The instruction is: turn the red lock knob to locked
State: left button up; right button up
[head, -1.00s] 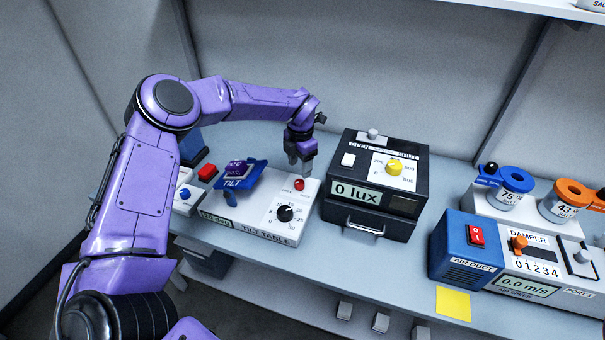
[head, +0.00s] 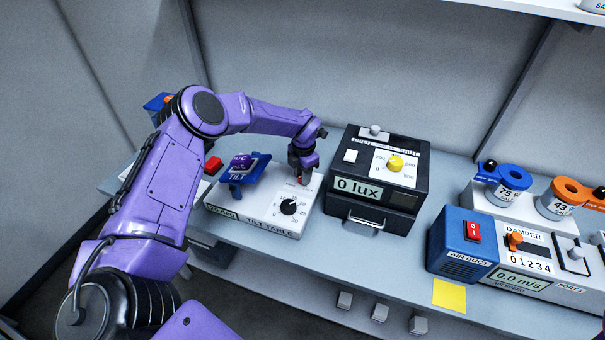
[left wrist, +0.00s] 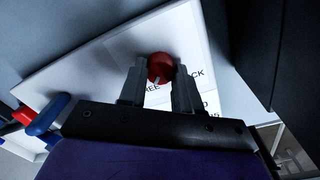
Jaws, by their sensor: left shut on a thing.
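The red lock knob (left wrist: 160,67) sits on the white top of the tilt table box (head: 262,212). In the left wrist view it is between my two fingertips, with a pale pointer mark toward the fingers and the partly covered words "FREE" and "LOCK" beside it. My left gripper (head: 304,178) reaches down over the box and is shut on the red knob, whose sides the fingers touch. In the head view the knob is mostly hidden by the fingers. My right gripper is not in view.
A black dial (head: 289,206) is just in front of the knob. A blue tilt platform (head: 243,172) stands to its left, and the black lux box (head: 374,190) is close on the right. The air duct unit (head: 462,246) is farther right.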

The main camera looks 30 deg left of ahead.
pick_arm(q)
jog(key=shift+f+n+b, duration=0.2)
jog(key=shift+n+b, duration=0.2)
jog(key=shift+b, duration=0.3)
jog(key=n+b, duration=1.2)
jog(key=b, duration=0.3)
jog(key=shift+w+n, duration=0.15)
jog(key=shift+n, duration=0.25)
jog(key=n+b, duration=0.4)
jog(key=shift+r+g, duration=0.15)
jog(key=shift+g, duration=0.15)
jog(key=shift+n, duration=0.3)
jog(key=o, duration=0.9)
jog(key=shift+o, duration=0.8)
jog(key=shift+a, duration=0.15)
